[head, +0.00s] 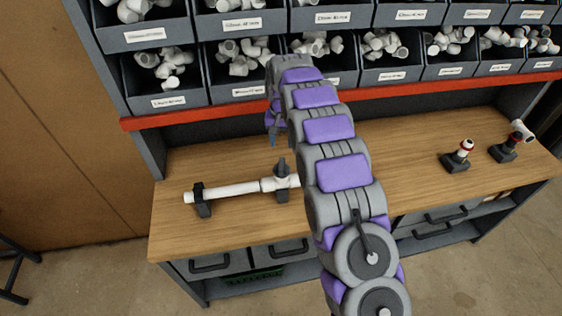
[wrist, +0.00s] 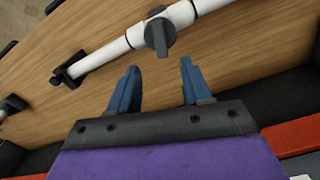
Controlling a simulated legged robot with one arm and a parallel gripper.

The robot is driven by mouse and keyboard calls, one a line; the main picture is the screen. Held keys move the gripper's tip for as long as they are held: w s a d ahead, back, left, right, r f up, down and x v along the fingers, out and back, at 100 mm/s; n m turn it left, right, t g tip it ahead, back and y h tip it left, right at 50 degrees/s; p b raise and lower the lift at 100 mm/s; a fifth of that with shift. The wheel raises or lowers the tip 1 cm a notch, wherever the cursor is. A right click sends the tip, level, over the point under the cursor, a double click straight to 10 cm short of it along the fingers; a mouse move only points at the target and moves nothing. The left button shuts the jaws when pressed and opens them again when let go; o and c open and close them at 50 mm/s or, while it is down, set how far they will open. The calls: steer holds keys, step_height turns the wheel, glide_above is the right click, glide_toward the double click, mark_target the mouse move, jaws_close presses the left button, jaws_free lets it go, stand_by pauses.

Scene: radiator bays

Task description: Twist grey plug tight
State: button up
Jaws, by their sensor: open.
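The grey plug (head: 281,168) sits upright on top of a fitting in the white pipe (head: 235,189), which lies across the bench in dark holders. In the wrist view the grey plug (wrist: 160,36) has a flat, wing-like handle and shows just beyond my fingertips. The white pipe (wrist: 108,54) runs diagonally behind it. My gripper (wrist: 158,82) is open with two blue fingers apart and nothing between them. In the head view my gripper (head: 273,135) hangs above the bench, behind the plug and apart from it. My arm hides the pipe's right part there.
Shelf bins (head: 165,98) of white fittings stand behind, above a red rail (head: 430,97). Two dark stands with small fittings, one nearer (head: 457,160) and one farther right (head: 504,150), are on the wooden bench (head: 410,150). Bare wood lies left of the pipe and between my arm and the stands.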

mark_target(281, 164)
step_height(281, 164, down, 11)
steer(key=shift+a+f+p, duration=0.1)
steer(key=shift+p, duration=0.3)
jaws_close()
stand_by(0.4)
